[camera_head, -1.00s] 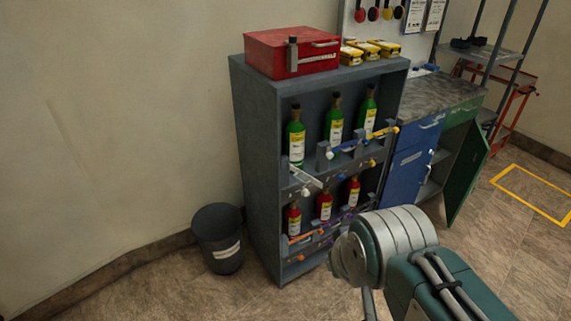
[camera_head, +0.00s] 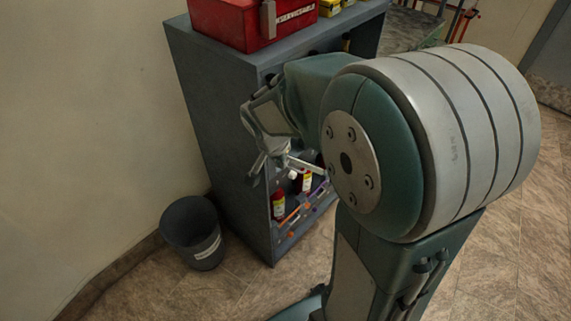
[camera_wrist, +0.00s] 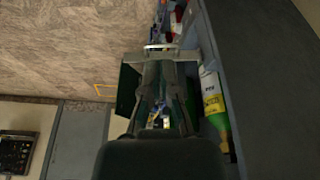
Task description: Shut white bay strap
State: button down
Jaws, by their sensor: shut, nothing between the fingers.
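The white bay strap (camera_head: 306,165) shows in the head view as a pale bar at the front of the rack's upper shelf, on the left, swung out from it. My gripper (camera_head: 258,172) is just left of the strap's outer end, shut and empty. I cannot tell whether they touch. In the wrist view my gripper (camera_wrist: 160,55) points along the rack front, with a pale bar across its tips that I cannot identify. A green bottle (camera_wrist: 211,95) with a white and yellow label stands beside it. My arm hides most of the upper shelf in the head view.
The grey rack (camera_head: 215,120) carries a red case (camera_head: 235,22) on top. Red bottles (camera_head: 279,205) stand on the lower shelf behind an orange strap (camera_head: 291,214). A dark bin (camera_head: 192,235) stands on the floor left of the rack.

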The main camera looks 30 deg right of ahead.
jog(key=w+d+f, duration=0.3)
jog(key=d+f, duration=0.2)
jog(key=f, duration=0.5)
jog(key=shift+w+d, duration=0.2)
jog(key=shift+w, duration=0.2)
